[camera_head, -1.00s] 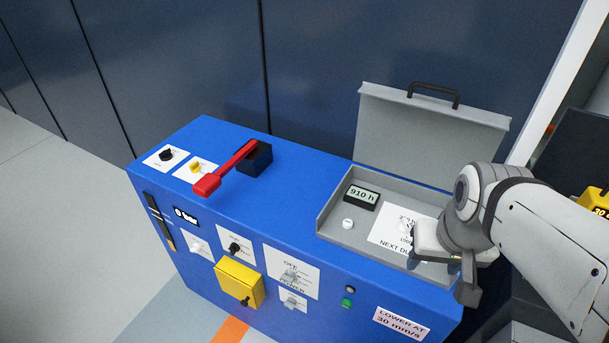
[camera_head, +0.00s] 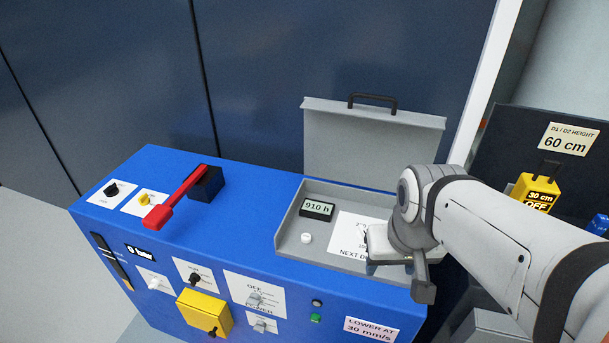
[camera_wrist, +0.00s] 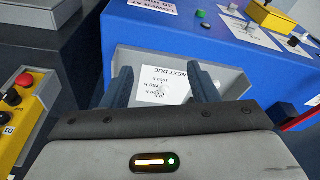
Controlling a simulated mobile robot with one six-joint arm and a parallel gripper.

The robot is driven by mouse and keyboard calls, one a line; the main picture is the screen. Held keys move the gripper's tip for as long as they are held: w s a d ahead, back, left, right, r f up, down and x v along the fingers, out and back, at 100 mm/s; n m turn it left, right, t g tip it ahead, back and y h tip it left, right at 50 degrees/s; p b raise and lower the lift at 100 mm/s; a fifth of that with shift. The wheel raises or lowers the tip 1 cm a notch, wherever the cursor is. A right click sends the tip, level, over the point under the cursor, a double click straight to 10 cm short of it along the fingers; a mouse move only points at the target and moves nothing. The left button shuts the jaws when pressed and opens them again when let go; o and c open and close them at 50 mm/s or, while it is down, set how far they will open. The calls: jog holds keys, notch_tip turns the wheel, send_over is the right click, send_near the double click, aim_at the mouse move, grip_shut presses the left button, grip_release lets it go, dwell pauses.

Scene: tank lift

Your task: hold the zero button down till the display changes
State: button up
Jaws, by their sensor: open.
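The open grey tray (camera_head: 345,258) on the blue cabinet holds a small display (camera_head: 317,209) reading "910 h". A round white button (camera_head: 306,238) sits just in front of the display; I see no label on it. My gripper (camera_head: 393,266) is at the tray's right side, right of the button and apart from it, with open, empty jaws. In the wrist view my gripper (camera_wrist: 163,80) has its fingers either side of the white "NEXT DUE" card (camera_wrist: 165,85), which appears upside down. A small pale shape on the card is unclear. The display is not visible there.
The tray's raised grey lid (camera_head: 370,145) stands behind it. A red lever (camera_head: 175,200) and a yellow block (camera_head: 204,313) stick out from the cabinet (camera_head: 250,240) on the left. A yellow control box (camera_head: 535,192) stands at right.

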jog(key=shift+c, duration=0.2)
grip_shut()
dwell(0.4)
dwell(1.2)
